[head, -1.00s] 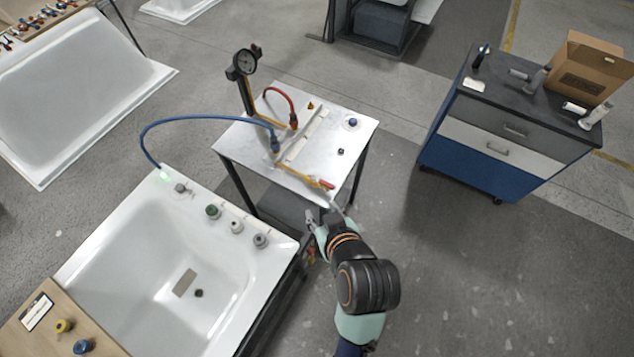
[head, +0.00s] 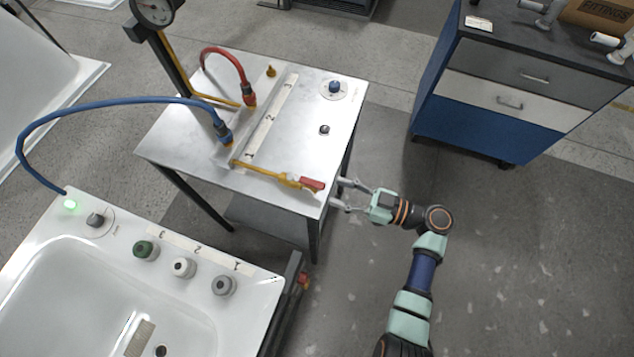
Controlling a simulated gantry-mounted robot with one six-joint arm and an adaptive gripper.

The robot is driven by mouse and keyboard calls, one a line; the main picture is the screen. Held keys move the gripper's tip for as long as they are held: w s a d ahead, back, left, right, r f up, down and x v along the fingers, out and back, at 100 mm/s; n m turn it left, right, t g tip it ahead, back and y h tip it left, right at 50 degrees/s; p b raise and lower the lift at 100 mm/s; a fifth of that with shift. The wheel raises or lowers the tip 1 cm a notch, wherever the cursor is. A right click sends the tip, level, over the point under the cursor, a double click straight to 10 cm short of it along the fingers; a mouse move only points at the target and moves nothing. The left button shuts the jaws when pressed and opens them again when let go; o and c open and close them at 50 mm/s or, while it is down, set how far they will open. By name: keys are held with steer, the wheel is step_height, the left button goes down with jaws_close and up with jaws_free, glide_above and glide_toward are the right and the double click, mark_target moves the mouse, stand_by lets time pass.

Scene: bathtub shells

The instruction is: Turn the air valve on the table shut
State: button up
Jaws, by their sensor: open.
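The air valve has a red handle (head: 312,184) at the end of a yellow pipe (head: 265,172), near the front right corner of the metal table (head: 330,125). The handle lies roughly in line with the pipe. My gripper (head: 341,192) is open and empty, just right of the table corner. Its two fingers point left towards the red handle, with a small gap between them and it. I cannot tell their height relative to the handle.
A blue hose (head: 110,101) and a red hose (head: 224,54) join fittings on the table, near a gauge (head: 152,10). A white bathtub (head: 60,310) with several knobs stands at lower left. A blue drawer cabinet (head: 480,118) is at upper right. The floor between is clear.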

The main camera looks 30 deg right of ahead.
mark_target(319, 184)
steer(key=x, duration=0.6)
jaws_close()
